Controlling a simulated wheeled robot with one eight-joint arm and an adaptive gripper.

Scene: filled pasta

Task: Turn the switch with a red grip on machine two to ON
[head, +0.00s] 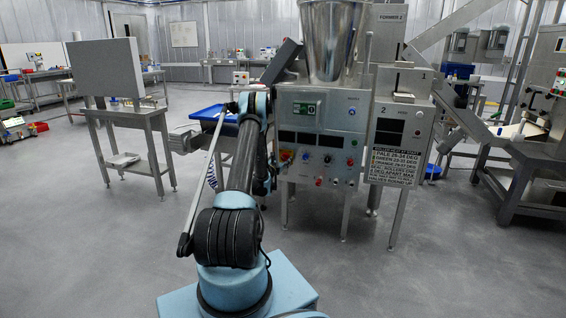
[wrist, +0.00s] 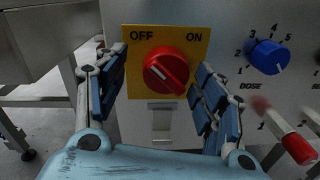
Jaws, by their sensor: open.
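In the head view, the switch (head: 286,156) shows small on the grey panel of machine two (head: 321,140), just right of my arm.
Right of the switch are a blue DOSE knob (wrist: 268,57) and a red-tipped lever (wrist: 299,148). A metal latch (wrist: 161,122) lies below the plate. A steel hopper (head: 334,40) tops the machine. A table (head: 135,165) stands left; open floor lies in front.

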